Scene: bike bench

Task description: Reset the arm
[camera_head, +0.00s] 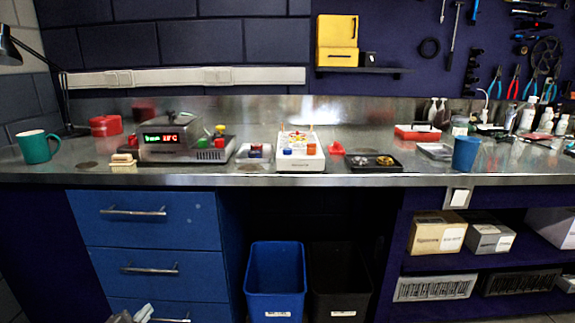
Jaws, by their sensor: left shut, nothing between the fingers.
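My left gripper (143,313) shows only in part at the bottom left edge of the head view. It is shut and empty, in front of the lowest blue drawer and well below the bench top. My right gripper and arm are not in view.
A long metal bench (225,180) crosses the view. On it stand a teal mug (36,147), a device with a red display (168,139), a white box with coloured parts (300,153), a black tray (372,163) and a blue cup (465,154). Below are blue drawers (160,237) and a blue bin (276,280).

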